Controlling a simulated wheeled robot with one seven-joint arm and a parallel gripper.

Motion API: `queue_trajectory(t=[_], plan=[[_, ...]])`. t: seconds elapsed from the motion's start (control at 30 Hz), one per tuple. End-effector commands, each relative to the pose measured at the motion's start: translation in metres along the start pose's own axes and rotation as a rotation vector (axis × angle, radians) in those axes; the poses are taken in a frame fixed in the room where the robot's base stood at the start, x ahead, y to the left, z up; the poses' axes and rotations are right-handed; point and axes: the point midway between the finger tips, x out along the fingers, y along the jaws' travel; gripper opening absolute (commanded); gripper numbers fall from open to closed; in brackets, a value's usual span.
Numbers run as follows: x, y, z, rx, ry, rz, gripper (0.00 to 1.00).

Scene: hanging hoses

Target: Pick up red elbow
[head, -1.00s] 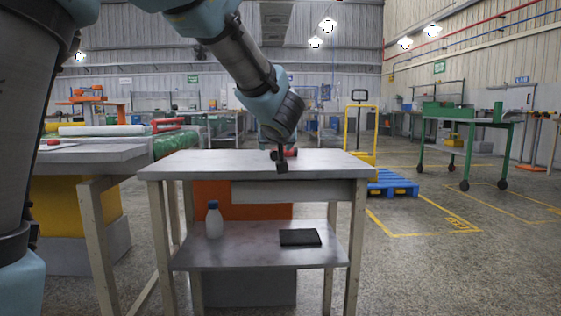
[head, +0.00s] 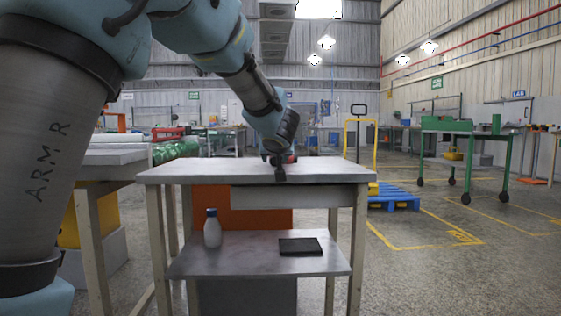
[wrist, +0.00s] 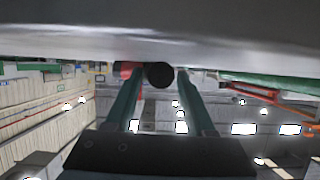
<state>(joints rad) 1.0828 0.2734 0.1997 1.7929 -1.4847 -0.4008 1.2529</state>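The red elbow lies on top of the workbench (head: 200,171). In the head view only a small red part of the elbow (head: 291,158) shows, and my gripper (head: 280,174) hides the rest. In the wrist view the elbow shows as a red body (wrist: 129,68) with a round black end (wrist: 158,75). My gripper (wrist: 160,82) has its two green fingers apart, with the black end between or just beyond their tips. I cannot tell whether the fingers touch it.
The bench's lower shelf holds a white bottle with a blue cap (head: 212,229) and a flat black item (head: 300,246). Another table (head: 115,158) stands at left. A blue pallet (head: 394,196) and a green wheeled table (head: 466,125) stand right.

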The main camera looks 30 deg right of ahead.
Motion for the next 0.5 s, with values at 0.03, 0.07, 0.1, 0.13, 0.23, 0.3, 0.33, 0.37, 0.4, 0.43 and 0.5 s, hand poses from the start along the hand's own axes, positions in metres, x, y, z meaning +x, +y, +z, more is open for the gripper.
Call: queue_trajectory(t=[0.03, 0.07, 0.1, 0.13, 0.23, 0.3, 0.33, 0.37, 0.4, 0.43, 0.5], plan=[[-0.0001, 0.0, 0.0, 0.0, 0.0, 0.0, 0.48], [-0.0001, 0.0, 0.0, 0.0, 0.0, 0.0, 0.44], [-0.0001, 0.0, 0.0, 0.0, 0.0, 0.0, 0.4], [-0.0001, 0.0, 0.0001, 0.0, 0.0, 0.0, 0.36], [-0.0001, 0.0, 0.0001, 0.0, 0.0, 0.0, 0.25], [-0.0002, 0.0, 0.0001, 0.0, 0.0, 0.0, 0.17], [-0.0002, 0.0, 0.0001, 0.0, 0.0, 0.0, 0.14], [-0.0002, 0.0, 0.0001, 0.0, 0.0, 0.0, 0.11], [-0.0002, 0.0, 0.0002, 0.0, 0.0, 0.0, 0.06], [-0.0002, 0.0, 0.0002, 0.0, 0.0, 0.0, 0.03], [-0.0002, 0.0, 0.0002, 0.0, 0.0, 0.0, 0.0]])
